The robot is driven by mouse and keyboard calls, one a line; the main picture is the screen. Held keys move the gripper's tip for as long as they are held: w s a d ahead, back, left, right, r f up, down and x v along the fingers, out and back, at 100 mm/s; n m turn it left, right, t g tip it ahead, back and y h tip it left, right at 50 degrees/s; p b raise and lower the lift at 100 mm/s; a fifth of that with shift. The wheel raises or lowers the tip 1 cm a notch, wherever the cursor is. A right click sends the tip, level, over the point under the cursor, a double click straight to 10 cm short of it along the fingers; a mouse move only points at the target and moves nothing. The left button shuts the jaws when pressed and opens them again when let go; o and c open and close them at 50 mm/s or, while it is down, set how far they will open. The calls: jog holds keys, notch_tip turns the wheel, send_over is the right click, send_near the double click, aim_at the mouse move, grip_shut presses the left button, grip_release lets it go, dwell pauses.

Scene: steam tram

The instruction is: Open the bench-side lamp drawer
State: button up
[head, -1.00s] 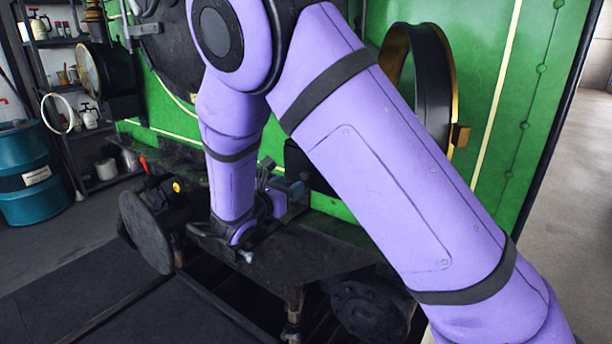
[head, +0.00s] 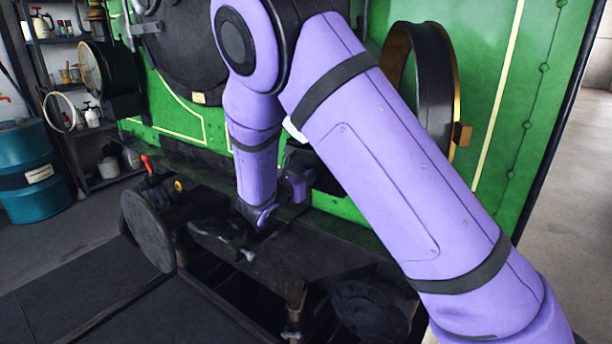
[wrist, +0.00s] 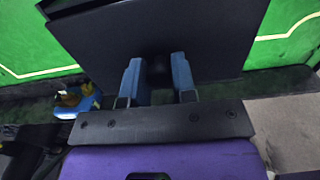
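A dark box-like front (wrist: 165,35), which looks like the lamp drawer, fills the upper middle of the wrist view. A small dark knob (wrist: 158,72) seems to stand out from its lower part. My gripper (wrist: 157,75) has its two blue fingers apart, one on each side of the knob. I cannot see clear contact. In the head view my gripper (head: 297,185) is low in front of the green engine, partly behind my forearm. The dark box is mostly hidden there by my arm.
The green engine side (head: 500,130) rises behind, with a round brass-edged black ring (head: 432,90) at right. A dark running-board ledge (head: 330,235) and round buffer (head: 147,230) lie below. A blue-yellow object (wrist: 75,100) sits left of the fingers. A teal drum (head: 30,175) stands far left.

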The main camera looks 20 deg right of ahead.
jog(key=shift+d, duration=0.1)
grip_shut()
jog(key=v, duration=1.4)
jog(key=shift+s+a, duration=0.25)
jog(key=shift+s, duration=0.05)
jog(key=o, duration=0.8)
grip_release()
jog(key=shift+s+a, duration=0.1)
jog(key=shift+a, duration=0.05)
jog(key=v, duration=1)
jog(key=shift+s+a+r, duration=0.1)
jog(key=shift+s+a, duration=0.05)
jog(key=shift+s, duration=0.1)
